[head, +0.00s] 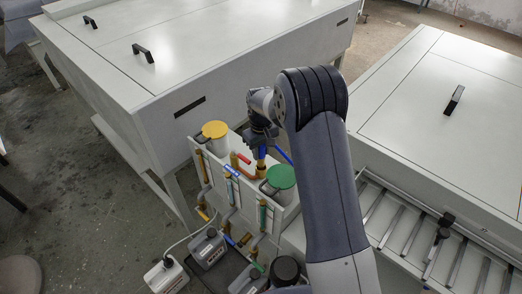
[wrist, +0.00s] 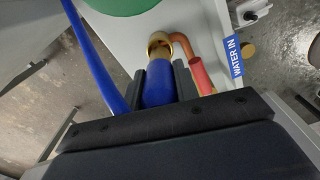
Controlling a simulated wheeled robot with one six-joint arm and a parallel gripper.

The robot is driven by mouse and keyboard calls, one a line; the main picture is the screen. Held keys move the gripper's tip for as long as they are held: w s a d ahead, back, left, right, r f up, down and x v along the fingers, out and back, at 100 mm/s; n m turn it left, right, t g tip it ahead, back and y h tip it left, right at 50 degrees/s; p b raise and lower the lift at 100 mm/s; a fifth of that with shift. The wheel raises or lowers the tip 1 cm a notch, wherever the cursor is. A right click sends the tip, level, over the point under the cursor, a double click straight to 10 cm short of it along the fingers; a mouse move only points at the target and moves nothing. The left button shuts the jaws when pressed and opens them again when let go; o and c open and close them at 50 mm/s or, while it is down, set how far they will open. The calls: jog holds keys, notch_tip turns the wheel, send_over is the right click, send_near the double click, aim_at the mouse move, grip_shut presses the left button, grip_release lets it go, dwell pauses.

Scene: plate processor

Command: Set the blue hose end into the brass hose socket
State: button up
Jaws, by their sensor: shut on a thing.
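My gripper (wrist: 159,72) is shut on the blue hose end (wrist: 158,86), with one dark finger on each side. In the head view my gripper (head: 262,148) is above the white tank unit, with the blue hose end (head: 262,153) pointing down below it. The brass hose socket (wrist: 159,38) is straight beyond the hose end's tip in the wrist view, beside a bent copper pipe. The tip overlaps the socket's near rim there. I cannot tell whether it is inside or just in front. The blue hose (wrist: 92,50) runs off to the left.
A red handle (wrist: 200,76) and a "WATER IN" label (wrist: 234,55) are close on the right. A green lid (head: 281,177) and a yellow lid (head: 215,129) top the tank unit. Large white cabinets (head: 190,60) are behind.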

aim_at(261, 159)
jog(key=shift+f, duration=0.1)
dwell(0.3)
jog(key=shift+f+b, duration=0.15)
jog(key=shift+b, duration=0.2)
jog(key=shift+f+b, duration=0.65)
jog(key=shift+f, duration=0.2)
jog(key=shift+f+b, duration=0.85)
jog(key=shift+f, duration=0.35)
